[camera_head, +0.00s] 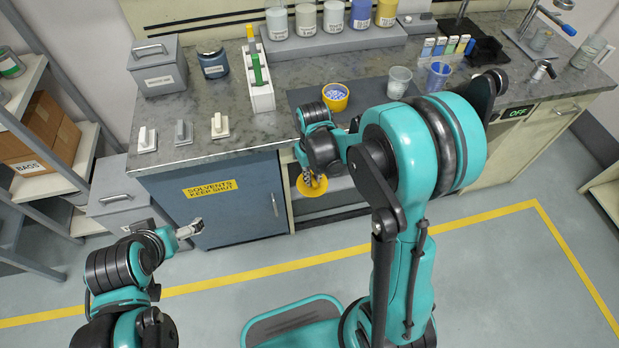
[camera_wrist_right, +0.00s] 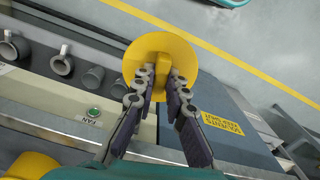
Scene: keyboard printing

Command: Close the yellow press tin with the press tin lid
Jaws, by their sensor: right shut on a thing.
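The yellow press tin (camera_head: 336,104) stands on the dark mat on the worktop, open at the top, with blue pieces inside. The yellow round press tin lid (camera_head: 313,191) is off the tin, in front of the bench edge. My right gripper (camera_head: 312,180) is shut on the lid's small yellow handle, which shows between its fingers in the right wrist view. There the lid (camera_wrist_right: 183,50) is a flat disc beyond the fingertips (camera_wrist_right: 161,78). My left gripper (camera_head: 190,229) is apart from both, near the blue cabinet; its opening is unclear.
Several jars (camera_head: 305,20) line the back. In the wrist view, grey mugs (camera_wrist_right: 62,62) sit in a recess beside the lid.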

